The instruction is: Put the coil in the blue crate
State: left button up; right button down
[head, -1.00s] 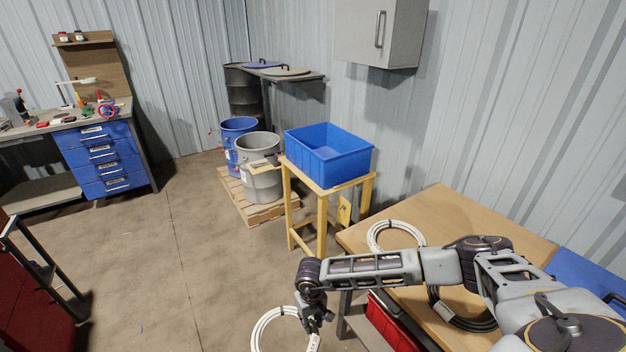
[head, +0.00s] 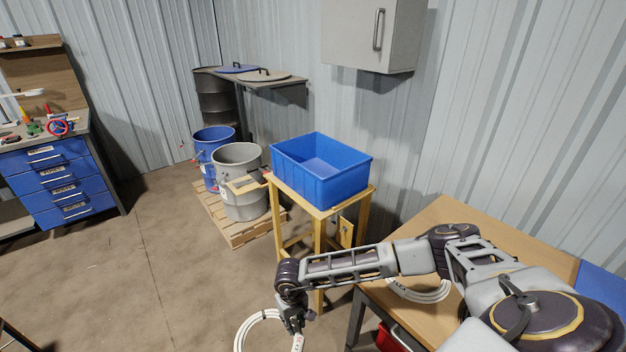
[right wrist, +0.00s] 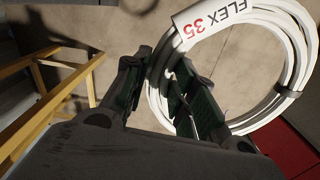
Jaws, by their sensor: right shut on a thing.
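My right gripper (head: 294,318) is shut on a white cable coil (head: 242,333), which hangs below it in the air over the floor, left of the wooden table. In the right wrist view the coil (right wrist: 296,60) shows a "FLEX 35" label and sits between the fingers (right wrist: 165,95). The blue crate (head: 322,175) stands on a yellow wooden stand, farther off and above the gripper in the head view. The crate looks empty in the part I see. My left gripper is not in view.
Another white coil (head: 418,293) lies on the wooden table (head: 440,215), partly behind my right arm. The yellow stand (head: 318,240) has legs near my arm. A grey barrel (head: 240,195) and a blue barrel (head: 210,150) stand on a pallet. Open floor lies to the left.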

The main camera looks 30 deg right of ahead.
aim_at(320, 175)
jog(key=i+z, duration=0.2)
jog(key=i, duration=0.25)
jog(key=i+j+z, duration=0.15)
jog(key=i, duration=0.35)
jog(key=i+j+z, duration=0.2)
jog(key=i, duration=0.25)
